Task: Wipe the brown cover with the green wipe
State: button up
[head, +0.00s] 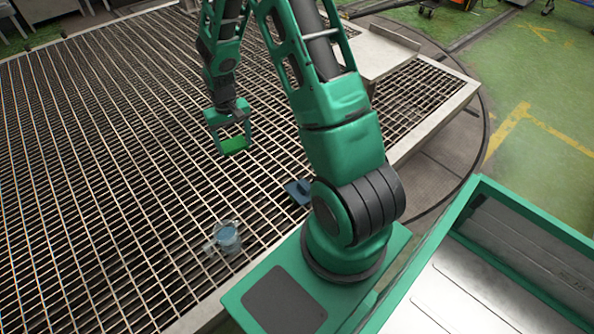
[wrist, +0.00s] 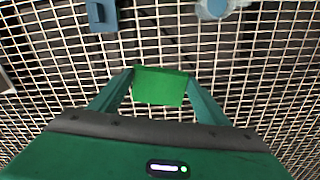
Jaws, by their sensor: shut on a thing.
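My gripper (head: 231,132) is shut on the green wipe (head: 234,146), a bright green flat piece held between the fingertips. In the wrist view, the wipe (wrist: 160,87) spans the gap between the two fingers of my gripper (wrist: 160,75). It appears held above the metal grating; the exact height is hard to tell. I cannot make out a brown cover in either view.
A pale plate (head: 375,52) lies at the back right. Open grating surrounds my gripper.

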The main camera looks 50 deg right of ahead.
jog(key=s+d+f+m, duration=1.5)
jog(key=d+f, duration=0.1)
jog(key=d, duration=0.1)
jog(key=shift+w+a+f, duration=0.1)
jog(key=shift+a+f, duration=0.05)
jog(key=shift+f, duration=3)
jog(key=shift+f, duration=1.2)
jog(key=shift+s+a, duration=0.15)
jog(key=shift+s, duration=1.05)
jog(key=shift+w+d, duration=0.15)
jog(key=shift+w, duration=1.1)
jog(key=shift+w+d, duration=0.15)
jog(key=shift+w, duration=1.1)
jog(key=shift+s+a+r, duration=0.1)
jog(key=shift+s+a, duration=0.05)
jog(key=shift+s, duration=1.1)
jog(key=shift+s+a, duration=0.15)
jog(key=shift+s, duration=1.05)
